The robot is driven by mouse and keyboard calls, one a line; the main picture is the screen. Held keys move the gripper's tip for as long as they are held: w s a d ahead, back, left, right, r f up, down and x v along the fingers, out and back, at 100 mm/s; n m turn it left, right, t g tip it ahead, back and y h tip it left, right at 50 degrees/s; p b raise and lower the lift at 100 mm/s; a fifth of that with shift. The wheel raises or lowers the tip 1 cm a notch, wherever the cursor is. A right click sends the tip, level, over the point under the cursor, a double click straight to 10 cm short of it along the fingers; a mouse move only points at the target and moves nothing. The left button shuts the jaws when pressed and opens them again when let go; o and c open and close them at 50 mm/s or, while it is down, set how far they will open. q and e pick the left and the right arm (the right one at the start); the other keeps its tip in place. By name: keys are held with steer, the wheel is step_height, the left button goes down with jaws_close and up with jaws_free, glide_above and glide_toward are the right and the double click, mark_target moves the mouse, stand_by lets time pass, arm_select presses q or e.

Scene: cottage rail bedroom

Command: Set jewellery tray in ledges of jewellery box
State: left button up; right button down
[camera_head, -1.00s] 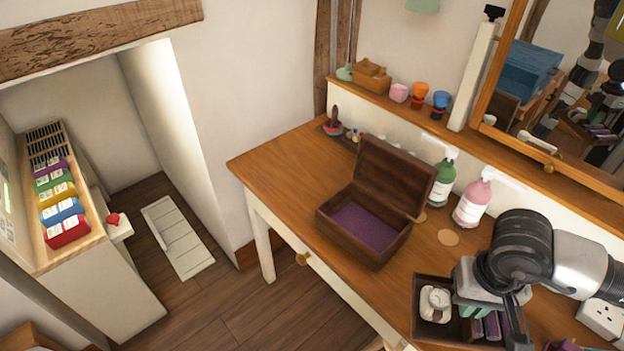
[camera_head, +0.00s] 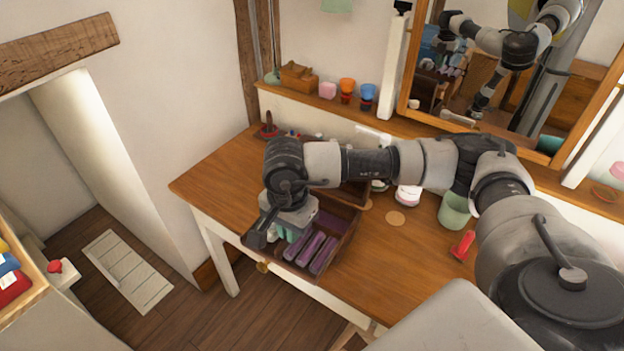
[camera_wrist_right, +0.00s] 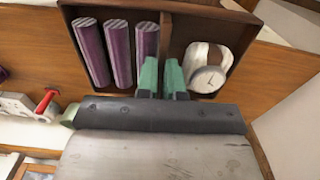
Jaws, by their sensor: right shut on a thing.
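The jewellery tray (camera_head: 318,275) is a dark wooden tray with purple rolls in one compartment; the right wrist view (camera_wrist_right: 238,78) shows a watch on a white cushion in the other. My right gripper (camera_head: 278,232) points down and is shut on the tray, its green fingertips (camera_wrist_right: 162,80) at the middle divider. The jewellery box (camera_head: 354,218) is brown with a purple lining; its raised lid is mostly hidden behind my right arm. The tray overlaps the box's front part in the head view. I cannot tell whether it touches the ledges. My left gripper is out of view.
The wooden table (camera_head: 400,270) holds a green cup (camera_head: 454,210) and a red object (camera_head: 463,245) to the right. A shelf with small pots and a mirror (camera_head: 500,85) runs along the wall.

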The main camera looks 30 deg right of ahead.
steer(key=w+d+m, duration=0.1)
steer(key=m, duration=0.3)
steer(key=w+d+m+p, duration=0.1)
steer(key=w+m, duration=0.1)
steer(key=m, duration=0.3)
steer(key=w+d+m+p, duration=0.1)
steer(key=w+d+m, duration=0.1)
steer(key=m, duration=0.3)
steer(key=shift+w+r, duration=0.1)
steer(key=shift+r, duration=0.15)
steer(key=w+d+f+m+p, duration=0.1)
steer(key=d+m, duration=0.3)
steer(key=m, duration=0.7)
steer(key=w+d+f+m+p, duration=0.1)
steer(key=d+m, duration=0.3)
steer(key=m, duration=0.7)
steer(key=shift+w+p, duration=0.7)
steer(key=shift+w, duration=0.15)
step_height(320, 180, down, 4)
steer(key=b, duration=0.3)
steer(key=shift+a+f, duration=0.1)
steer(key=shift+f, duration=0.05)
